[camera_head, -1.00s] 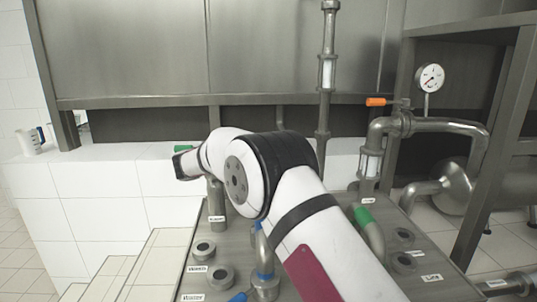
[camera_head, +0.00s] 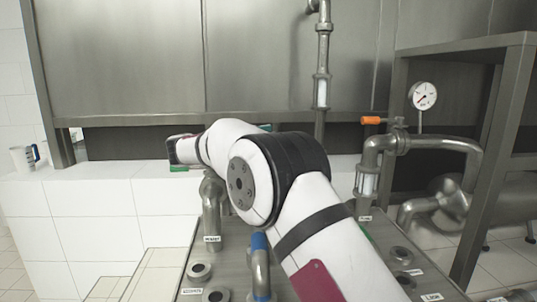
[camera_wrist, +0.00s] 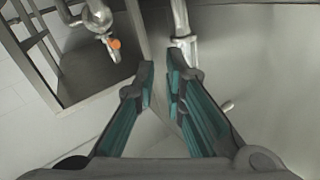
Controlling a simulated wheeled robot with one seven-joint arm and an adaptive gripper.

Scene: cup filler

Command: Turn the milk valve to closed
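Labels on the pipes are too small to read, so I cannot tell which valve is the milk valve. An orange valve handle (camera_head: 371,120) lies sideways on the right bent pipe (camera_head: 432,143); its orange end also shows in the wrist view (camera_wrist: 115,44). A green handle (camera_head: 179,169) shows only as a sliver beneath my arm's far end, above the left pipe (camera_head: 211,205). Another green piece (camera_head: 366,233) is mostly hidden by my arm. In the wrist view my gripper (camera_wrist: 161,62) is open, with a gap between its fingertips and nothing held.
A blue-topped pipe (camera_head: 261,262) stands close beside my arm. A vertical pipe (camera_head: 321,92) rises behind it, before a steel wall. A steel frame (camera_head: 490,160) and gauge (camera_head: 423,95) are at right. A jug (camera_head: 24,158) stands on the left ledge.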

